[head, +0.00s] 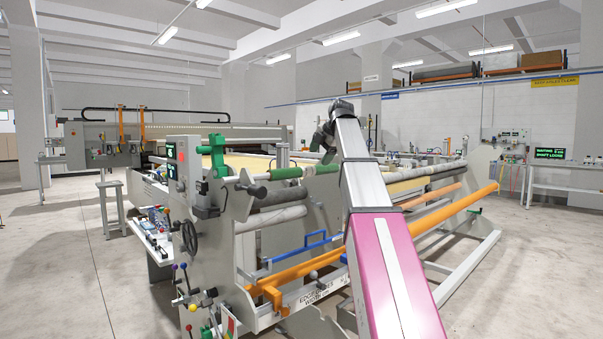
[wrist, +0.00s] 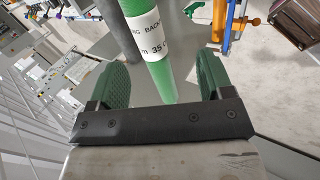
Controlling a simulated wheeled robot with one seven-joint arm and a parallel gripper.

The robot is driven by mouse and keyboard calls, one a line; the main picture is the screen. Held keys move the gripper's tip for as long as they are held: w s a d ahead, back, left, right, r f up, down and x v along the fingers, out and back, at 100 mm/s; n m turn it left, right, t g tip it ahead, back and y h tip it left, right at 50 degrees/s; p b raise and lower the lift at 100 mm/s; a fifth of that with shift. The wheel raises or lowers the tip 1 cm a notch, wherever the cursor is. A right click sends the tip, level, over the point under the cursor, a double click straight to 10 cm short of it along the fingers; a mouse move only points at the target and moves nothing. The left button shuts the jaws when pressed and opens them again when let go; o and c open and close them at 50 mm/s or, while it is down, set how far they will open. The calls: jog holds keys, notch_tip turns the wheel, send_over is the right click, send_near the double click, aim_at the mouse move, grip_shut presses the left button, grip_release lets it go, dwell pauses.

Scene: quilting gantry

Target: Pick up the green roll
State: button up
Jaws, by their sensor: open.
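The green roll (head: 286,173) lies across the near end of the machine in the head view, partly hidden by my arm. In the wrist view the green roll (wrist: 166,78), with a white printed label, runs down from the top edge between my two fingers. My gripper (wrist: 160,68) is open, with a green pad on each side of the roll and a visible gap on both sides. I cannot tell how far the roll is in depth. In the head view my gripper (head: 323,142) is small and dark at the end of my arm, above the roll.
Grey rolls (head: 270,218) and an orange bar (head: 305,266) lie lower on the machine frame. A dark grey roll (wrist: 95,28) runs beside the green one. A handwheel (head: 190,237) and coloured knobs stick out at the left. Open floor (head: 60,250) lies left.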

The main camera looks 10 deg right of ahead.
aim_at(309, 167)
jog(key=shift+n, duration=0.4)
jog(key=x, duration=0.6)
jog(key=w+a+r+x, duration=0.1)
jog(key=x, duration=0.2)
jog(key=shift+w+f, duration=0.1)
jog(key=shift+w, duration=0.1)
jog(key=c, duration=1.3)
